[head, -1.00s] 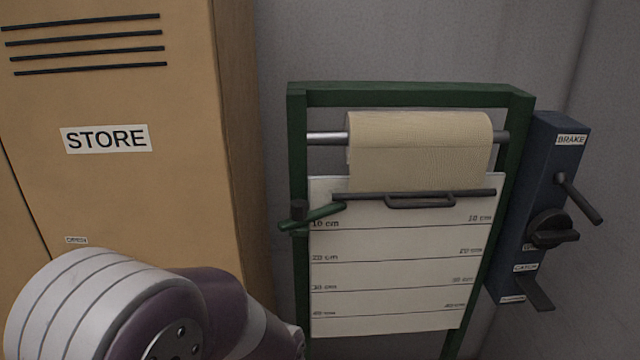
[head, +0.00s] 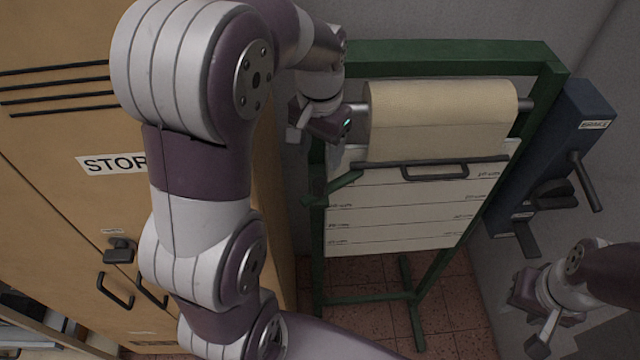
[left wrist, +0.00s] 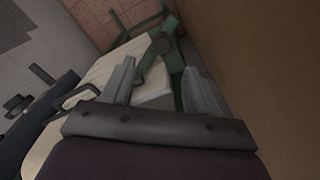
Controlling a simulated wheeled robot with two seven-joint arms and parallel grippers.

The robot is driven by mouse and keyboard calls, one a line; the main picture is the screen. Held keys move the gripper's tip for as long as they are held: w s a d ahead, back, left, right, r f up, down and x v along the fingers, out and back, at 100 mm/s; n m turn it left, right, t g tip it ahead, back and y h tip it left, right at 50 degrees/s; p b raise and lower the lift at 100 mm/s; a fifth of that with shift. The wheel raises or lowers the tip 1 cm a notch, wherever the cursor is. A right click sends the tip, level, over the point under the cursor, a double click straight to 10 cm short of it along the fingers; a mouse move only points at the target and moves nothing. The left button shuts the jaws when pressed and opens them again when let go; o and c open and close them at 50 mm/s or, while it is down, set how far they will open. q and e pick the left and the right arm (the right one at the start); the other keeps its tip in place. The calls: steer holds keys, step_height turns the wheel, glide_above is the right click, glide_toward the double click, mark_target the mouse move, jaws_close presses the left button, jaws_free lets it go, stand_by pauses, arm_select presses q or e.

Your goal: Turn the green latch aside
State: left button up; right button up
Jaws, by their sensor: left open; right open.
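The green latch (head: 335,187) sits on the left post of the green stand, slanting up to the right beside the left end of the dark bar. My left gripper (head: 343,160) is open and empty just above the latch, by the post, its fingers pointing down. In the left wrist view, the latch (left wrist: 151,52) shows beyond and between the two open fingers (left wrist: 160,68); I see no contact. My right gripper (head: 540,322) is open and empty at the lower right, away from the stand.
The stand holds a beige roll (head: 440,108) above a marked white board (head: 400,225) and a dark handled bar (head: 455,164). A tan cabinet (head: 50,150) stands close on the left. A blue brake box (head: 560,150) with levers is on the right.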

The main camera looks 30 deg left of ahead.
mark_target(319, 181)
arm_select(q)
steer(key=f+b, duration=0.4)
steer(key=f, duration=0.1)
steer(key=f+b, duration=0.1)
steer(key=f, duration=0.2)
steer(key=shift+w+a+f+b, duration=0.2)
steer(key=shift+w+a+b, duration=0.15)
steer(key=shift+b, duration=0.05)
steer(key=shift+d, duration=0.15)
steer(key=shift+s+d+f+p, duration=0.1)
steer(key=shift+d+f+p, duration=0.05)
steer(key=shift+f+p, duration=0.25)
steer(key=shift+s+f, duration=0.1)
steer(key=shift+f, duration=0.35)
steer(key=shift+c, duration=0.9)
jaws_close()
arm_select(e)
step_height(319, 181, down, 7)
steer(key=shift+w, duration=0.2)
